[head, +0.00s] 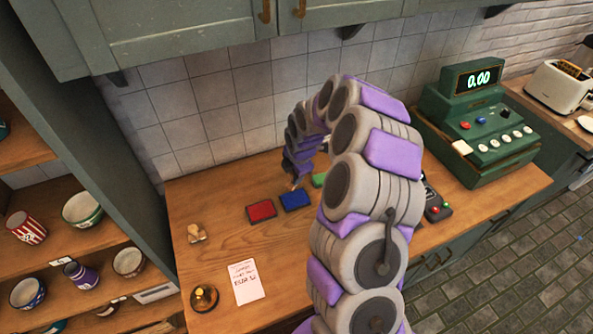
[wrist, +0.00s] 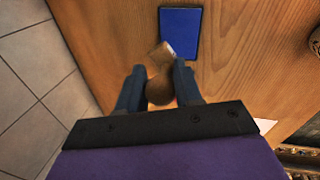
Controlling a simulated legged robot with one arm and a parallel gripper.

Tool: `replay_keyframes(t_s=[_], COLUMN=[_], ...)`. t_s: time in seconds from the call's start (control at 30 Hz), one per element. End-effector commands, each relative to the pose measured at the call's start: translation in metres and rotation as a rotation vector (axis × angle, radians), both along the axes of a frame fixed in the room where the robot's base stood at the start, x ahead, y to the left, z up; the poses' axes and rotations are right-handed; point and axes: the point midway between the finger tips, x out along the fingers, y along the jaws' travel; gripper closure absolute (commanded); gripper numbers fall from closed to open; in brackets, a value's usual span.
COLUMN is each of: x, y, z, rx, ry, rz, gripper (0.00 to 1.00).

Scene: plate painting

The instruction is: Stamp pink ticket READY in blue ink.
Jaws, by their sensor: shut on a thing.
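My gripper (wrist: 160,82) is shut on a wooden stamp (wrist: 162,52) with a round knob. The stamp's block overlaps the near left edge of the blue ink pad (wrist: 180,35) in the wrist view; I cannot tell whether it touches. In the head view the gripper (head: 294,180) is small, partly hidden by my arm, and just above the blue ink pad (head: 296,200). The pink ticket (head: 245,282) lies flat on the counter, with handwriting on it. The stamp's face is hidden.
A red pad (head: 261,210) lies left of the blue one, and a green pad (head: 319,180) lies right, partly behind my arm. A small wooden object (head: 196,233) and a round brass-coloured object (head: 204,297) stand at left. A green cash register (head: 477,125) stands at right.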

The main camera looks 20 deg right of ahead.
Motion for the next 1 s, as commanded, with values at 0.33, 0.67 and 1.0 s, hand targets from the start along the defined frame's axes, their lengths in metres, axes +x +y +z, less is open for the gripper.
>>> replay_keyframes(t_s=[0.33,0.67,1.0], x=[0.000,-0.001,0.000], y=[-0.004,-0.009,-0.008], z=[-0.007,-0.027,-0.058], rx=[-0.007,-0.002,-0.003], ry=[0.002,0.005,0.005], rz=[0.172,0.174,0.174], gripper=[0.85,0.85,0.85])
